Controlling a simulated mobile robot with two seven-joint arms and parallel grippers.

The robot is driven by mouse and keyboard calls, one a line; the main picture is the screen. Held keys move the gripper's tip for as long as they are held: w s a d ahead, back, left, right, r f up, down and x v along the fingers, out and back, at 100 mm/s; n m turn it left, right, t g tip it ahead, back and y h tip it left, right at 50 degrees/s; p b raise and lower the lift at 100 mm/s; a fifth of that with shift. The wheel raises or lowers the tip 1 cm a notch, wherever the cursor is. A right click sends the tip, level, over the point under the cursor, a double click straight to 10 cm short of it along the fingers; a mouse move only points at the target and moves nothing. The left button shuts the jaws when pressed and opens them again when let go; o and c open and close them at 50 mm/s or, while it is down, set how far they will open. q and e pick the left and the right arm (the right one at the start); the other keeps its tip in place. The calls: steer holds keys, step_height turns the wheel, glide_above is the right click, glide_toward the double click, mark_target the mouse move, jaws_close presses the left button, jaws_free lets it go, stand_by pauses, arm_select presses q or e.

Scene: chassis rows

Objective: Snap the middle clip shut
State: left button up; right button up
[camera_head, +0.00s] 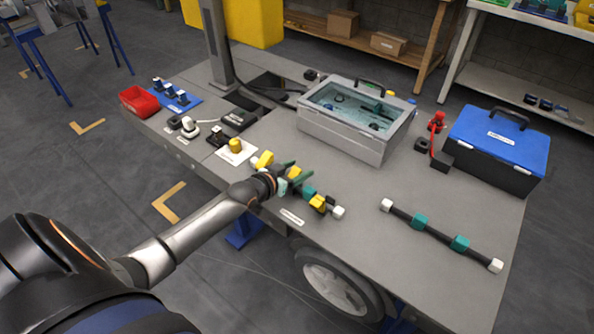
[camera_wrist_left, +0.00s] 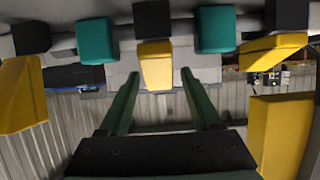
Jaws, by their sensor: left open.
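A dark rod with teal blocks (camera_head: 308,192) and yellow clips lies at the near edge of the workbench. The middle clip (camera_head: 295,173) is partly hidden by my left gripper (camera_head: 287,172). In the left wrist view the middle clip (camera_wrist_left: 155,66) has its yellow flap standing out from its black block (camera_wrist_left: 152,20), so it looks open. My open left gripper (camera_wrist_left: 160,76) has one green finger on each side of that flap, with gaps visible. Another yellow clip (camera_head: 263,160) is on the left and one (camera_head: 318,202) on the right. My right gripper is not in view.
A second rod with teal blocks (camera_head: 420,221) lies to the right. A grey case with a clear lid (camera_head: 350,140) and a blue-lidded toolbox (camera_head: 500,140) stand behind. A red bin (camera_head: 139,101) and small parts are at left. Bare bench (camera_head: 365,185) lies between the rods.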

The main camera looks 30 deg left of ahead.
arm_select(q)
steer(key=shift+c, duration=0.2)
jaws_close()
stand_by(0.4)
